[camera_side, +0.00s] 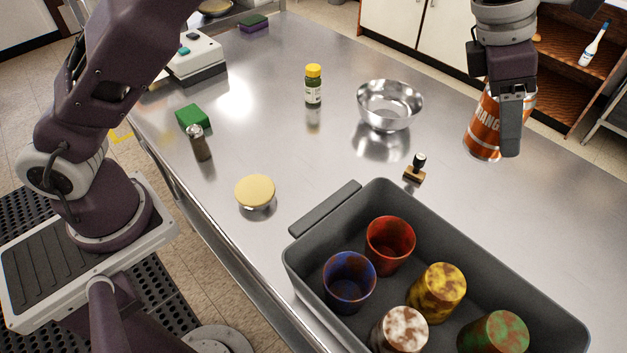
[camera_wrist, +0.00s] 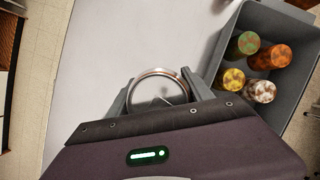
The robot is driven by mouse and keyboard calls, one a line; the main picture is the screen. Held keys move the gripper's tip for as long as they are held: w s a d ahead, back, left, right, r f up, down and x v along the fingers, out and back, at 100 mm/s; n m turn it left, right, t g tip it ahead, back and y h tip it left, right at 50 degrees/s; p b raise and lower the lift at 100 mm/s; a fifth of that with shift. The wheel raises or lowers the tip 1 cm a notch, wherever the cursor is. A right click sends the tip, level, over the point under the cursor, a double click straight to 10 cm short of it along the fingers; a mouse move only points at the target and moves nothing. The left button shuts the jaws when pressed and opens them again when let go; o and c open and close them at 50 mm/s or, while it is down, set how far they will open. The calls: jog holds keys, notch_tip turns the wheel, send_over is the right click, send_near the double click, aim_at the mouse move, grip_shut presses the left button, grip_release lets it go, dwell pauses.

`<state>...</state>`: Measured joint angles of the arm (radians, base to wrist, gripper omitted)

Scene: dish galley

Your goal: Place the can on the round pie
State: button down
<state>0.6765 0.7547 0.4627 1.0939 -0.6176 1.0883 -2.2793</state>
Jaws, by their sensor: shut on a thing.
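An orange can (camera_side: 484,125) with white lettering is in my gripper (camera_side: 505,112) at the right of the side view, slightly tilted. I cannot tell whether its base touches the table. In the wrist view the can's round metal rim (camera_wrist: 160,72) shows between the two fingers, which are shut on it. The round pie appears to be the flat pale-yellow disc (camera_side: 255,191) on the table at left of centre in the side view, well apart from the can. Its top is bare. I cannot make out the pie in the wrist view.
A grey bin (camera_side: 300,262) with several coloured cups stands at the front. A metal bowl (camera_side: 390,105), a stamp (camera_side: 415,170) and a yellow-capped bottle (camera_side: 313,86) stand between can and pie. A shaker (camera_side: 200,145) and green sponge (camera_side: 192,116) lie behind the pie.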

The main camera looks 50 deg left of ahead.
jog(key=s+a+m+g, duration=0.3)
jog(key=s+a+m, duration=0.1)
jog(key=a+m, duration=0.45)
jog(key=m+g+y, duration=0.3)
jog(key=m+y, duration=0.4)
jog(key=m, duration=1.8)
send_over(249, 188)
notch_tip(249, 188, down, 15)
jog(key=shift+r, duration=0.1)
jog(key=shift+c, duration=2.1)
grip_release()
